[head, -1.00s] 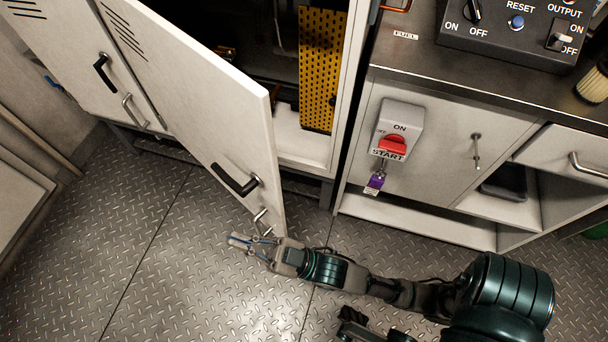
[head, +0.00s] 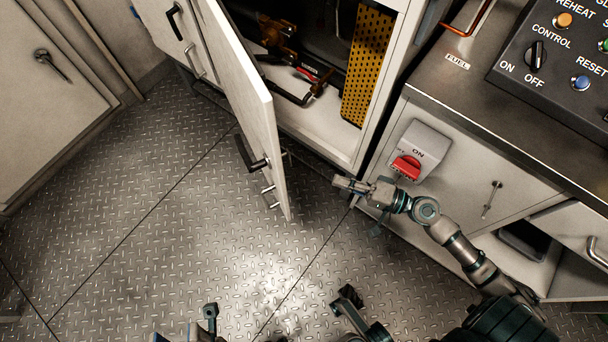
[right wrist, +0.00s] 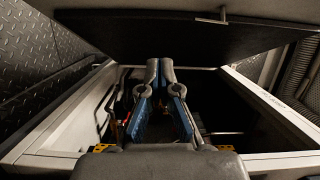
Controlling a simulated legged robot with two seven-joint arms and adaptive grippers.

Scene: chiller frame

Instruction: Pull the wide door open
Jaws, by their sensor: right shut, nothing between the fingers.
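The wide door (head: 262,110) is a pale cabinet door standing ajar, swung out over the floor. Its outer face carries a black handle (head: 250,155) and a silver pull handle (head: 269,196) near the free edge. My right gripper (head: 342,184) is shut and empty, on the inner side of the door, to the right of its free edge and apart from it. It is in front of the cabinet opening. The right wrist view shows the shut fingers (right wrist: 158,75) pointing towards the dark interior. A part that may be my left gripper (head: 185,333) is cut off at the bottom edge.
The open cabinet holds a yellow perforated panel (head: 369,65) and orange-brown fittings (head: 280,35). The metal floor (head: 150,210) left of the door is clear.

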